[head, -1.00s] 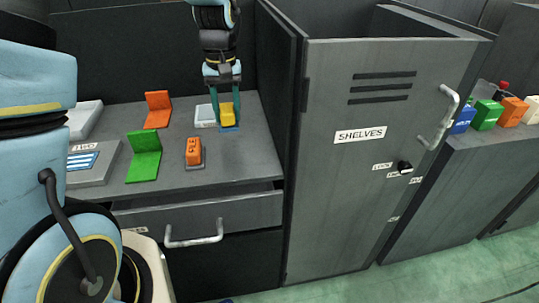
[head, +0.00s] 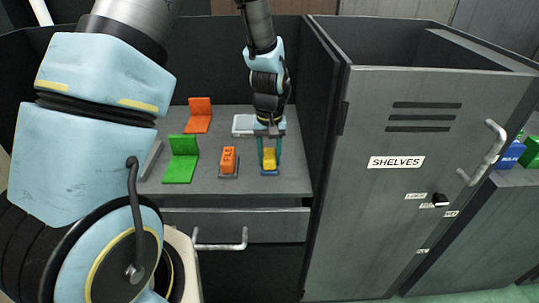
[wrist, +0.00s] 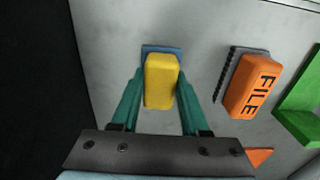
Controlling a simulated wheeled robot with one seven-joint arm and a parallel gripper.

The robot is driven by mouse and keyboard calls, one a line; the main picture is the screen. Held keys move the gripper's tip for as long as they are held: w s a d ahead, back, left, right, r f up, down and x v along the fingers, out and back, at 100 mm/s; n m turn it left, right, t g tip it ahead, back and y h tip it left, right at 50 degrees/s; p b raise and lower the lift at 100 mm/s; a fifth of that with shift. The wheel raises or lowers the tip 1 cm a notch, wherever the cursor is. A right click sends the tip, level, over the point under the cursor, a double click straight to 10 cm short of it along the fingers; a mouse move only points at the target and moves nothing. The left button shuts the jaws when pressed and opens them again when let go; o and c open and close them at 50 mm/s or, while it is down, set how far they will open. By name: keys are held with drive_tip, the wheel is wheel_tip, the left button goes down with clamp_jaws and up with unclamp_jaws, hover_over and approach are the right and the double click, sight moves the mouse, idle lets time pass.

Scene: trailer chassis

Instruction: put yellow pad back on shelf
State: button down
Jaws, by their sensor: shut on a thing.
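The yellow pad (head: 269,159) is a small yellow block above a blue base (head: 269,172) on the grey desk top. My gripper (head: 269,152) comes down from above with its teal fingers on either side of the yellow pad. In the wrist view my gripper (wrist: 160,95) is shut on the yellow pad (wrist: 160,80), and the blue base (wrist: 160,48) shows just behind it. I cannot tell whether the pad still touches the base. The shelf is not clearly visible; a grey cabinet (head: 400,240) labelled SHELVES stands at the right with its front door closed.
An orange FILE block (head: 228,159) on a dark base sits left of the pad. Green (head: 181,162) and orange (head: 199,117) L-shaped bookends stand further left. A white tray (head: 243,124) lies behind. A drawer (head: 235,225) is below the desk top. The cabinet's dark side wall borders the desk.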

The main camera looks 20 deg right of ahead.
sight(269, 154)
drive_tip(key=shift+c, duration=2)
unclamp_jaws()
drive_tip(key=shift+f, duration=0.15)
wheel_tip(269, 154, up, 12)
drive_tip(key=b, duration=0.3)
drive_tip(key=s+a+n, duration=0.1)
drive_tip(key=s+a, duration=0.1)
drive_tip(key=a, duration=1.1)
drive_tip(key=s+a+n+t, duration=0.1)
drive_tip(key=s+a, duration=0.1)
drive_tip(key=a, duration=1.1)
drive_tip(key=shift+s+t+p, duration=0.2)
drive_tip(key=shift+t+p, duration=0.1)
drive_tip(key=shift+a, duration=0.1)
